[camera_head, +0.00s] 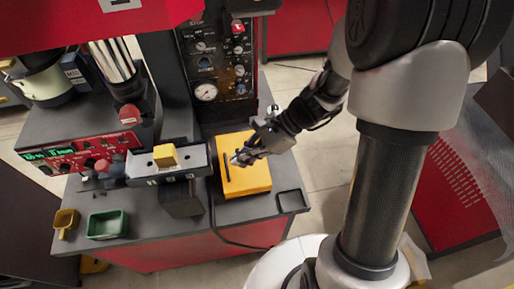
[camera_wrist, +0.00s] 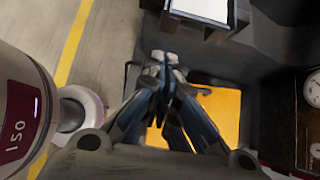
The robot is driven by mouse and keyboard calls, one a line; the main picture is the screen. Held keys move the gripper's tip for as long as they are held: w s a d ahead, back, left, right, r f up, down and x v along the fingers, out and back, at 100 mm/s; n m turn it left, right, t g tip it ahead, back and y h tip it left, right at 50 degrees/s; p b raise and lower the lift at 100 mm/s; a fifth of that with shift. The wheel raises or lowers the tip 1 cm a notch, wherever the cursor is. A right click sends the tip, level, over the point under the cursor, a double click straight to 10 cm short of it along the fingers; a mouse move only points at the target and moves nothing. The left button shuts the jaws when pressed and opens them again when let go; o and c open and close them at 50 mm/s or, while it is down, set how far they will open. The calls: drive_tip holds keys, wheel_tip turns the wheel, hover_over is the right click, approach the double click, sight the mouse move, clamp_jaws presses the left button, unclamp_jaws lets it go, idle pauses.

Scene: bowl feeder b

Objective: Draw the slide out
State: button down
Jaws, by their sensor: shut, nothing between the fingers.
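The yellow box (camera_head: 246,184) sits on the dark bench top, with a thin black bar (camera_head: 227,166) on its upper face. My gripper (camera_head: 238,159) is over this box, its closed fingertips close to the bar; I cannot tell if they touch. In the wrist view the fingers of my gripper (camera_wrist: 165,62) are together and empty, with the yellow box (camera_wrist: 218,108) behind them. Left of the box is a grey marked unit (camera_head: 190,164) with a yellow block (camera_head: 165,155) on it. I cannot tell for sure which part is the slide.
A black gauge panel (camera_head: 217,60) stands behind the box. A red control unit with a green display (camera_head: 62,154) is at left. A green bin (camera_head: 107,224) and a yellow bin (camera_head: 66,221) are at front left. A small dark tray (camera_head: 292,201) is right of the box.

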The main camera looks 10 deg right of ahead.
sight(189, 169)
drive_tip(key=shift+a+f, duration=0.2)
drive_tip(key=shift+a, duration=2.05)
drive_tip(key=a+b, duration=0.1)
drive_tip(key=a, duration=0.9)
drive_tip(key=shift+w, duration=0.2)
drive_tip(key=shift+d, duration=0.15)
